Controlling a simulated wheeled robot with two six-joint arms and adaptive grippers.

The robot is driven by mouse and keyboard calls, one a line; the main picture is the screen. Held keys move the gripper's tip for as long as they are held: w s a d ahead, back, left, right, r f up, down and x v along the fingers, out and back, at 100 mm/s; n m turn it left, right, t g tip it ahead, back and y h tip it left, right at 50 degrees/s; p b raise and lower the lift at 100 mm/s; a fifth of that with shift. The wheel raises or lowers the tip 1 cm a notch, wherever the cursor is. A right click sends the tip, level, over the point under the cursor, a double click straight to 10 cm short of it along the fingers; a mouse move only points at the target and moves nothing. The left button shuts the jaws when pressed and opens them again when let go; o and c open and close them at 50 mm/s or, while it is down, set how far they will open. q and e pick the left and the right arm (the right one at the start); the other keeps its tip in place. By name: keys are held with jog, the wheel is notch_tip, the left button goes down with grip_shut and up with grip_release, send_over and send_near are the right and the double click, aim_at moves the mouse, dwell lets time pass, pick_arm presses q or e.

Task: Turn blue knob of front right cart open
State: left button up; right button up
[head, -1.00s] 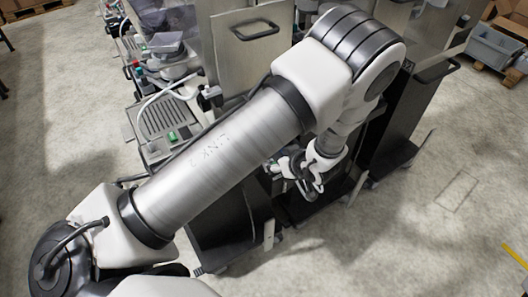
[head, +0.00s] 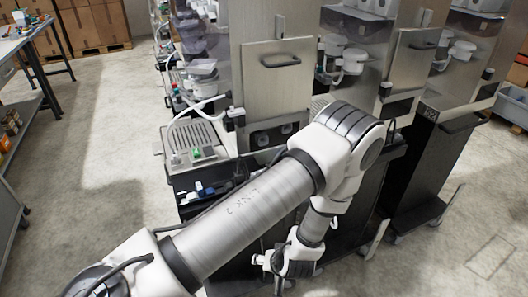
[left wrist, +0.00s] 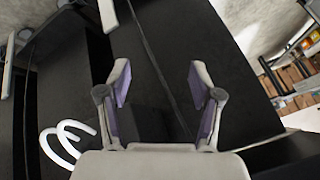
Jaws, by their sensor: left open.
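A row of dispenser carts stands ahead in the head view. The nearest cart has a steel front panel (head: 275,85) and a dark lower body. More carts with steel panels (head: 412,65) stand to its right. I cannot make out a blue knob for certain. Small blue and white items (head: 205,190) lie in a dark recess below the grey drip tray. My left gripper (head: 275,264) is low in front of the carts' dark bodies, at the end of my arm. In the left wrist view the left gripper (left wrist: 159,82) is open and empty, facing a black surface. My right gripper is not in view.
A grey ribbed drip tray (head: 195,138) with a green part juts out at the left of the nearest cart. A workbench (head: 22,50) is at the far left, with cardboard boxes (head: 95,25) behind. The floor (head: 95,140) is clear between the bench and carts.

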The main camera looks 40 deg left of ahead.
pick_arm(q)
jog(key=shift+s+d+f+m+h, duration=0.1)
jog(key=shift+s+f+m+h, duration=0.2)
jog(key=shift+s+f, duration=0.35)
jog(key=shift+s+d+f+m+h, duration=0.1)
jog(key=shift+s+f+m+h, duration=0.1)
jog(key=shift+s+f+m, duration=0.4)
jog(key=shift+s+r, duration=0.15)
jog(key=shift+r, duration=0.05)
